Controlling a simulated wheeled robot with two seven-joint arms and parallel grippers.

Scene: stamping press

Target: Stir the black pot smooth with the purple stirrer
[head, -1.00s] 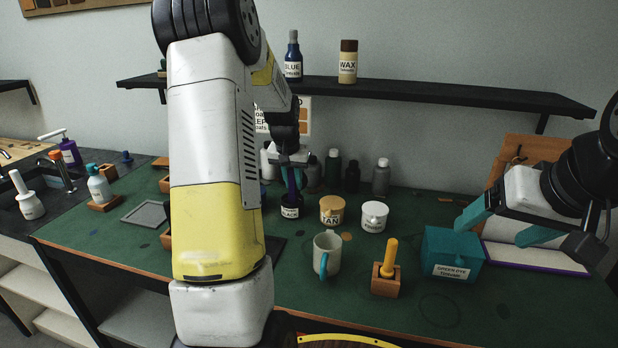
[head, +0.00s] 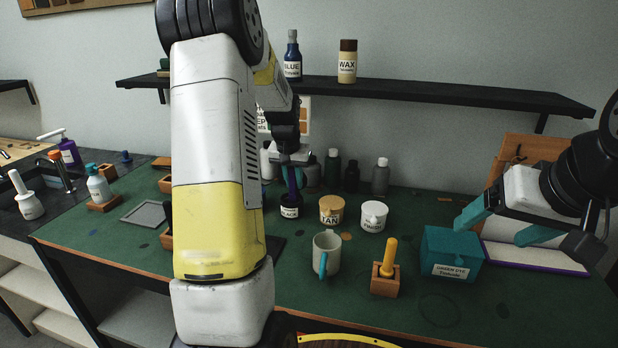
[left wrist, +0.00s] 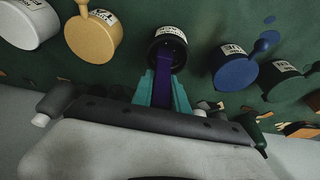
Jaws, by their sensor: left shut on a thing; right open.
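The black pot (head: 290,211) stands on the green bench top behind my left forearm. It also shows in the left wrist view (left wrist: 152,52), with its label on the rim side. The purple stirrer (head: 292,180) stands in the pot, and its shaft shows in the left wrist view (left wrist: 163,80). My left gripper (head: 290,160) is shut on the stirrer above the pot, its teal fingers around the shaft. The stirrer's lower end and the pot's contents are hidden. My right gripper (head: 500,232) is open and empty by the teal box at the right.
A tan pot (head: 332,210) and a white pot (head: 373,216) stand right of the black pot. A mug (head: 326,256), a wooden block with a yellow-handled tool (head: 385,283) and the teal box (head: 450,265) are nearer. A blue pot (left wrist: 235,70) shows in the left wrist view.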

